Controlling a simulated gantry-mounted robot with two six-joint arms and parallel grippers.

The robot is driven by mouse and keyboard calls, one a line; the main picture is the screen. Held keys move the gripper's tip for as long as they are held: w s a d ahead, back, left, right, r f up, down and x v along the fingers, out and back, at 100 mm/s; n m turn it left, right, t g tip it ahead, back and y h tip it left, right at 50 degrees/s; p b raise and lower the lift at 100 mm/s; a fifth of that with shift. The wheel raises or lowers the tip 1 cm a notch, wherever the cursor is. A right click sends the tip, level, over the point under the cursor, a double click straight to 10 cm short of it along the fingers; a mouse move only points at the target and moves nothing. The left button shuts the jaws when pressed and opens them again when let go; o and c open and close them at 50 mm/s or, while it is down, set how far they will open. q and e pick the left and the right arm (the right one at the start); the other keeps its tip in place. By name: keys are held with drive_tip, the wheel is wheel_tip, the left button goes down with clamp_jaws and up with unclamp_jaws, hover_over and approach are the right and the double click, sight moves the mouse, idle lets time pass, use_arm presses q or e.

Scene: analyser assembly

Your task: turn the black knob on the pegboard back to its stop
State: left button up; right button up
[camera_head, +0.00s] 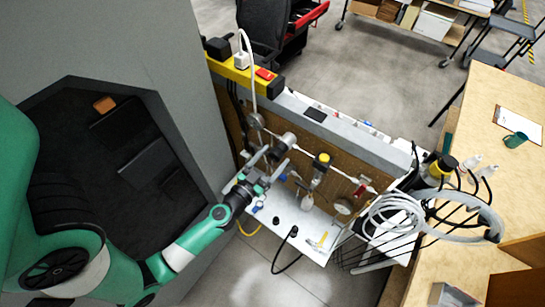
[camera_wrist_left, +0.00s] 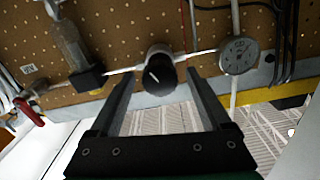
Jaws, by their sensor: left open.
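The pegboard (camera_wrist_left: 110,20) is brown with rows of holes and also shows in the head view (camera_head: 341,172). The black knob (camera_wrist_left: 158,77) has a white mark on its face and sits on a thin metal pipe in front of the board. In the head view the knob (camera_head: 288,141) is partly beside my left gripper. My left gripper (camera_wrist_left: 157,72) is open, with its fingertips on either side of the knob in the wrist picture. I cannot tell whether they touch it. In the head view the left gripper (camera_head: 268,161) faces the board. My right gripper is not in view.
A round gauge (camera_wrist_left: 239,55) sits right of the knob in the wrist view. A clear cylinder (camera_wrist_left: 70,45) and a red-handled valve (camera_wrist_left: 30,114) are to its left. A white shelf (camera_head: 300,222) runs below the board. Coiled grey hose (camera_head: 395,212) hangs at its right end.

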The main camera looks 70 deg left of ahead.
use_arm(q)
clamp_jaws()
idle(0.4)
